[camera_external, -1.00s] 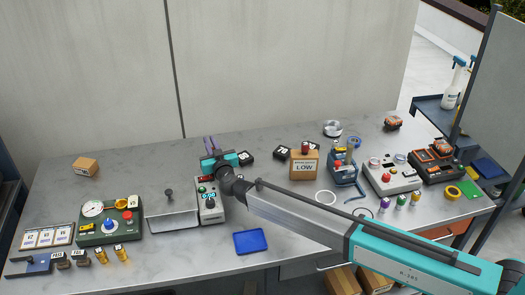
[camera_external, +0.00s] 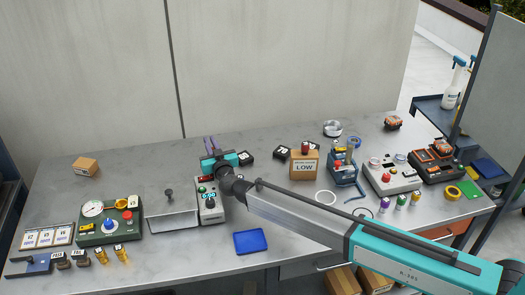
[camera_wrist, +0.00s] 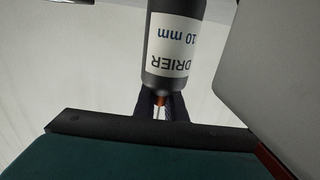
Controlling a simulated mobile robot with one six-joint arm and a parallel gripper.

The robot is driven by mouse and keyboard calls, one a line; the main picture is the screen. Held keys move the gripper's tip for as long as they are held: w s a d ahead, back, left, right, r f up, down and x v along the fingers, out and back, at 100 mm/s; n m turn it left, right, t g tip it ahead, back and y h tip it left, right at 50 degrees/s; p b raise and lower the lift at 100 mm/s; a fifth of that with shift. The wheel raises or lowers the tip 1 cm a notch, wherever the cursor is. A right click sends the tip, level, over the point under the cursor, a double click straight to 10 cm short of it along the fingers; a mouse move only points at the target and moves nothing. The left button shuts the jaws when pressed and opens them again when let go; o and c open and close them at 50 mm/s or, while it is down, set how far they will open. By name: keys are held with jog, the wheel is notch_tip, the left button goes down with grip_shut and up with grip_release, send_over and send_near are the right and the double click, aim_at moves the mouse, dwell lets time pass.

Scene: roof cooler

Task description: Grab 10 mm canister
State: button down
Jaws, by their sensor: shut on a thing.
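The 10 mm canister (camera_wrist: 175,75) is a dark grey cylinder with a white label reading "DRIER 10 mm", upside down in the wrist view. A thin copper-coloured stub (camera_wrist: 160,100) shows at its near end, between the dark fingers. My gripper (camera_external: 210,143) is over the back left-centre of the bench, behind the grey control box. In the wrist view my gripper (camera_wrist: 162,106) is shut on the canister's near end. In the outside view I cannot make out the canister, which seems hidden by my gripper.
A grey control box (camera_external: 211,213) stands just in front of my gripper, with a grey tray (camera_external: 172,222) to its left. A blue tray (camera_external: 250,242) lies in front. The back left surface is mostly clear.

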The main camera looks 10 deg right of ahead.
jog(key=shift+r, duration=0.25)
dwell(0.4)
notch_tip(320, 180, up, 10)
jog(key=b, duration=0.3)
jog(key=shift+f, duration=0.2)
dwell(0.8)
